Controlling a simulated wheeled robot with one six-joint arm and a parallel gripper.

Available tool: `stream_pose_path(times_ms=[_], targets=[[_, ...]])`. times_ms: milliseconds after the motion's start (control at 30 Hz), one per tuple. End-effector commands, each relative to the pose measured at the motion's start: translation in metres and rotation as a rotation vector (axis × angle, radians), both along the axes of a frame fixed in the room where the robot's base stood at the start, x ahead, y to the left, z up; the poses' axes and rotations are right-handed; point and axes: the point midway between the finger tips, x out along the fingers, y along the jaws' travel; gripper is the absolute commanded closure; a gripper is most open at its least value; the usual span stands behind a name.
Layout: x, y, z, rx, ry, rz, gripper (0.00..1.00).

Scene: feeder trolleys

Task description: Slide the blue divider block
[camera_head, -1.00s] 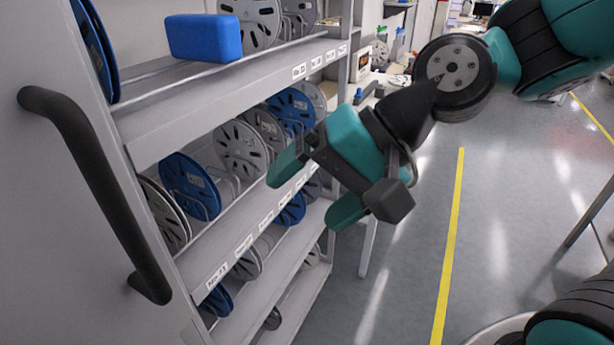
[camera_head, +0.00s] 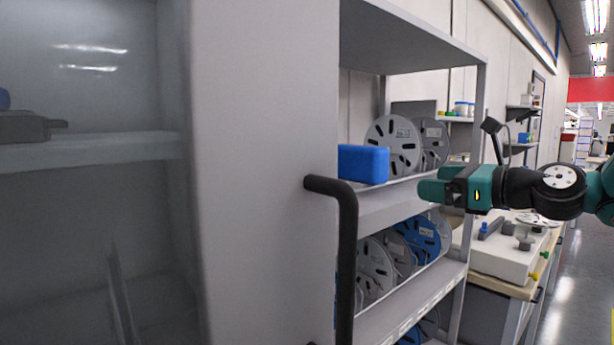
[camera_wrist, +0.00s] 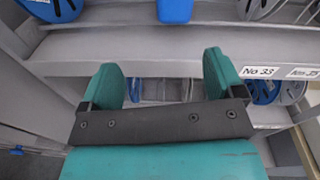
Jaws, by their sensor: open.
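The blue divider block (camera_head: 363,164) sits on the upper shelf (camera_head: 385,208) of the trolley, left of the grey reels in the head view. In the wrist view the blue divider block (camera_wrist: 175,10) shows at the top edge, partly cut off, beyond the fingertips. My gripper (camera_head: 430,188) is to the right of the block in the head view, close to the front of the shelf. In the wrist view my gripper (camera_wrist: 165,80) has its two green fingers apart, with nothing between them. The gripper and the block are apart.
Grey reels (camera_head: 393,146) stand on the upper shelf beside the block. More reels, one of them blue (camera_head: 419,238), fill the shelf below. A black handle (camera_head: 347,260) stands out from the trolley's side panel. A bench (camera_head: 505,262) stands at the right.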

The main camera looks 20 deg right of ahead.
Motion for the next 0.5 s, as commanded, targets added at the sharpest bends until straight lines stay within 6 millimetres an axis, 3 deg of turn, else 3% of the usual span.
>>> stream_pose_path(times_ms=[33,133,500], targets=[[-0.005,-0.020,0.002,0.062,-0.004,-0.044,0.13],[-0.011,-0.037,0.008,0.144,-0.009,-0.081,0.13],[0.009,-0.022,0.019,0.176,-0.008,-0.061,0.13]])
